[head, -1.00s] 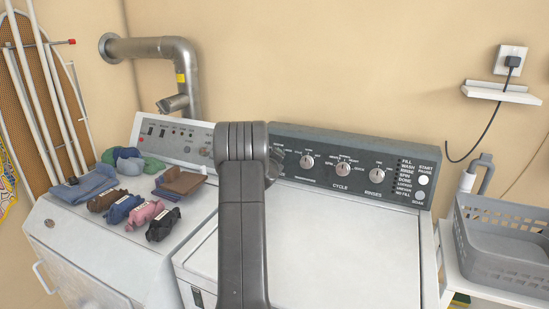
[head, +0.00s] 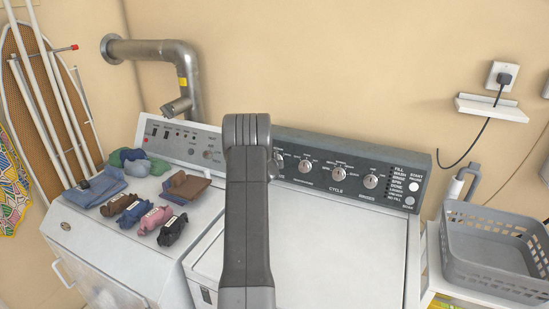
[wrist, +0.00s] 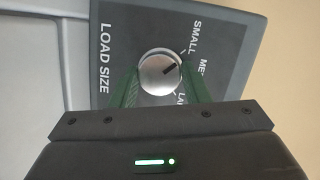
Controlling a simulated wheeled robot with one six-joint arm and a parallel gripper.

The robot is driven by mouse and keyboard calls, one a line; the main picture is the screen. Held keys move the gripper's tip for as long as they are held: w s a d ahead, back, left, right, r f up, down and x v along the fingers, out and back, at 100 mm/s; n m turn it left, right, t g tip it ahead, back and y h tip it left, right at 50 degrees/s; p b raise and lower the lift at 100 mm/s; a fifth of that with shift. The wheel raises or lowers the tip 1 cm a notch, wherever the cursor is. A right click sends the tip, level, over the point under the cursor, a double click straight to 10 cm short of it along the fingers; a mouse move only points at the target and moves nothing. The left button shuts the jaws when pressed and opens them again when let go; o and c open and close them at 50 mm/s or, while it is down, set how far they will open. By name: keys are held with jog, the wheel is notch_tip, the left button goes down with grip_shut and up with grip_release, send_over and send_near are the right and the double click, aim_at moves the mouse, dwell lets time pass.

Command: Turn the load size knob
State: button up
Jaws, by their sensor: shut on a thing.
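The load size knob (wrist: 157,76) is a round silver dial with a dark pointer line, on a dark grey panel (wrist: 117,25) in the wrist view. Its pointer aims up and right, toward the gap between the "SMALL" and partly hidden "ME..." labels. "LOAD SIZE" is printed to its left. My gripper (wrist: 161,79) has green fingers on both sides of the knob, shut on it. In the head view my arm hides most of the gripper and the knob area, at the left part of the washer's control panel (head: 325,187).
More silver knobs, including the cycle knob (head: 338,174) and rinses knob (head: 370,181), sit to the right on the same panel. Folded and rolled clothes (head: 150,219) lie on the left machine (head: 75,237). A grey basket (head: 490,262) stands at the right. The washer lid is clear.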

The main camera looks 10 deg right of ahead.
jog(key=shift+n, duration=0.3)
dwell(0.4)
jog(key=o, duration=1)
jog(key=b+v, duration=0.5)
jog(key=v, duration=0.8)
jog(key=shift+s+a+r, duration=0.2)
jog(key=shift+s+r, duration=0.05)
jog(key=shift+w, duration=0.15)
jog(key=shift+p+x, duration=2.75)
jog(key=shift+x, duration=4.05)
jog(key=shift+f, duration=0.15)
